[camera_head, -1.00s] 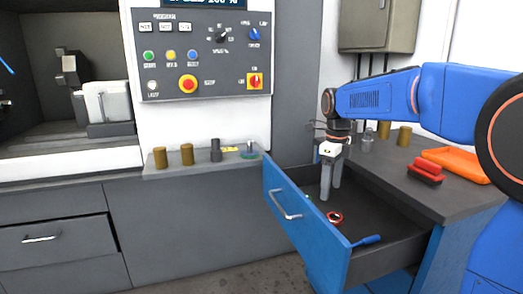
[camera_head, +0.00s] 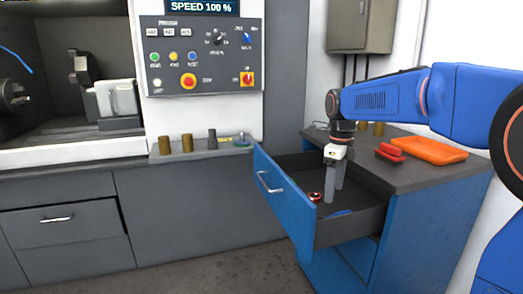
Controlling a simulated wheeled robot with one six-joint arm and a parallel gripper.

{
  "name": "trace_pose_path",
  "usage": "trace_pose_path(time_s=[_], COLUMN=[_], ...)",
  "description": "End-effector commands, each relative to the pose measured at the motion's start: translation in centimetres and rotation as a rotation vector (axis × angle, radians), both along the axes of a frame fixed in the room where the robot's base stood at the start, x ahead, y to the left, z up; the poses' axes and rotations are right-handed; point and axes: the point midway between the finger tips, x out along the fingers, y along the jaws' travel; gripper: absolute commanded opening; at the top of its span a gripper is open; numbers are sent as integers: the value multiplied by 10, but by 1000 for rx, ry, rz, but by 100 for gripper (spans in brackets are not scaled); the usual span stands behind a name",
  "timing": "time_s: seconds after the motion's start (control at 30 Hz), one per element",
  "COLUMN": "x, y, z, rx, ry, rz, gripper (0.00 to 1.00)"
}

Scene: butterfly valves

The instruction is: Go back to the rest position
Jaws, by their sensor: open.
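My gripper (camera_head: 334,190) is at the end of my blue arm, pointing down over the open blue drawer (camera_head: 279,203). Its fingers reach into the drawer's space and are apart, with nothing seen between them. A small red and white round item (camera_head: 315,197) lies in the drawer just left of the fingertips. A blue item (camera_head: 340,213) lies near the drawer's front right, partly hidden by the drawer wall. Whether the fingertips touch the drawer bottom cannot be told.
An orange tray (camera_head: 430,150) and a red item (camera_head: 389,153) sit on the cabinet top. A machine control panel (camera_head: 202,57) stands behind, with several small cylinders on the ledge (camera_head: 205,151) below. Grey floor (camera_head: 225,270) in front is clear.

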Motion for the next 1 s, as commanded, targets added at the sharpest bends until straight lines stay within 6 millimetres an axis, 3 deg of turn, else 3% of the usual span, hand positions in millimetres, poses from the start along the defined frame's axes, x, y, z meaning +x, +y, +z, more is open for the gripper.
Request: trace_pose_path(time_s=[0.47,0.73,1.0], x=[-54,-120,-194], y=[-16,-32,-47], z=[7,3,-17], rx=[-7,-48,-137], ry=[-62,-137,-206], rz=[320,720,1186], gripper=[64,64,64])
